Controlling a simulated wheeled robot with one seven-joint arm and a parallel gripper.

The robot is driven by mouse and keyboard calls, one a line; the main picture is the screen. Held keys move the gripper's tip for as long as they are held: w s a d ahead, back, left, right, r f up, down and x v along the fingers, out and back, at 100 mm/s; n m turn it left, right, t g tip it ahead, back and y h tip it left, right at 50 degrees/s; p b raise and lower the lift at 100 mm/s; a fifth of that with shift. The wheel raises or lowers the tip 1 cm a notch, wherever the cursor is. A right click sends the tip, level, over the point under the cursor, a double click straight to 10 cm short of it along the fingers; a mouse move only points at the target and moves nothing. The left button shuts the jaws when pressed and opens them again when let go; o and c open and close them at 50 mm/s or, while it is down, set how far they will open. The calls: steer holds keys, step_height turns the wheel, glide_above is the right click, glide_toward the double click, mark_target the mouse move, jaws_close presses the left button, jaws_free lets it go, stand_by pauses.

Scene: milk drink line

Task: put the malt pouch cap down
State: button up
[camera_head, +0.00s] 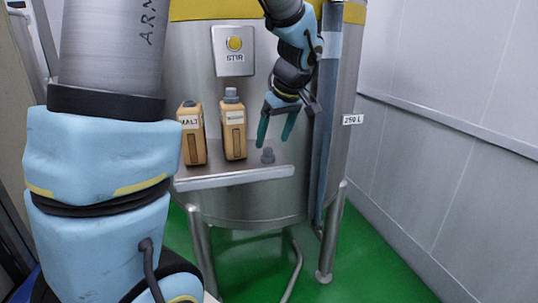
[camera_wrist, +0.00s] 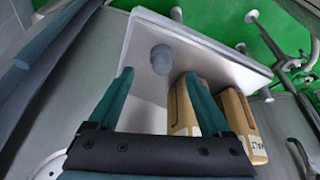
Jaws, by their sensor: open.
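The cap (camera_head: 268,156), small and grey, sits on the right part of the metal shelf (camera_head: 235,178). It also shows in the wrist view (camera_wrist: 162,58), just beyond the fingertips. My gripper (camera_head: 273,142) is open and empty just above the cap, its teal fingers apart and pointing down. The pouch labelled MALT (camera_head: 193,135) stands upright at the left of the shelf, with no grey cap visible on its top. A second tan pouch (camera_head: 233,140) stands to its right and bears a grey cap; its label is too small to read.
The shelf is fixed to the front of a steel tank (camera_head: 270,205) with a STIR button panel (camera_head: 234,50) above. A vertical blue-grey strip (camera_head: 325,120) runs down the tank just right of my gripper. Some bare shelf lies around the cap.

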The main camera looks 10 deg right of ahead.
mark_target(268, 149)
steer(key=p+x, duration=0.1)
steer(key=x, duration=0.1)
steer(key=p+x, duration=0.1)
steer(key=x, duration=0.2)
steer(key=shift+a, duration=0.2)
steer(key=shift+c, duration=0.2)
jaws_close()
stand_by(0.4)
